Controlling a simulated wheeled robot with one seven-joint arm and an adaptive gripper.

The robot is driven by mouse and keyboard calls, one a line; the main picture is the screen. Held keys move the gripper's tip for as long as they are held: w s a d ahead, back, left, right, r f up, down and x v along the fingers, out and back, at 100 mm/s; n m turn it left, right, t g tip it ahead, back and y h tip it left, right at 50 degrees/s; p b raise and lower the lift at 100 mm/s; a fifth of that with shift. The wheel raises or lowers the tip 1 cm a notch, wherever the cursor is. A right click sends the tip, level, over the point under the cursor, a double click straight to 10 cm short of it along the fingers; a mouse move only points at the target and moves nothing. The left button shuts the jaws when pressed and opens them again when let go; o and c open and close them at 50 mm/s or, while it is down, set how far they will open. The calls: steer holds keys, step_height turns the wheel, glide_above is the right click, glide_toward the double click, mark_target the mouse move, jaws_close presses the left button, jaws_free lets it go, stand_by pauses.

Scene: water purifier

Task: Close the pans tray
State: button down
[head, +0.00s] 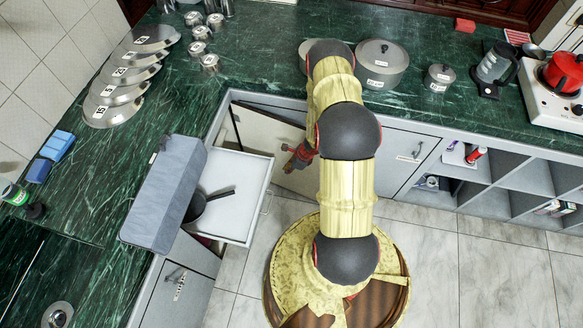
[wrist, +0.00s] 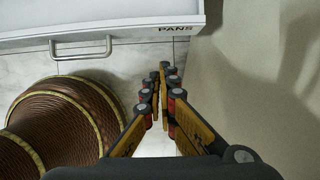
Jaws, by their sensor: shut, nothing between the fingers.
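The pans tray is a white pull-out drawer (head: 249,182), standing open from the counter's left run with a dark pan (head: 207,203) inside. The wrist view shows its front face (wrist: 115,22) along the top, with a "PANS" label and a metal handle (wrist: 82,46).
An open cabinet door (head: 268,145) stands close behind my gripper and fills the right of the wrist view (wrist: 265,80). A grey box-like object (head: 165,195) stands at the counter edge over the drawer's left part. The tiled floor right of the drawer is partly free.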

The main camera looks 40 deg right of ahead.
steer(key=w+a+f+b, duration=0.1)
steer(key=w+a+f, duration=0.2)
steer(key=w, duration=0.1)
steer(key=shift+w, duration=0.15)
steer(key=shift+w+a, duration=0.1)
stand_by(0.3)
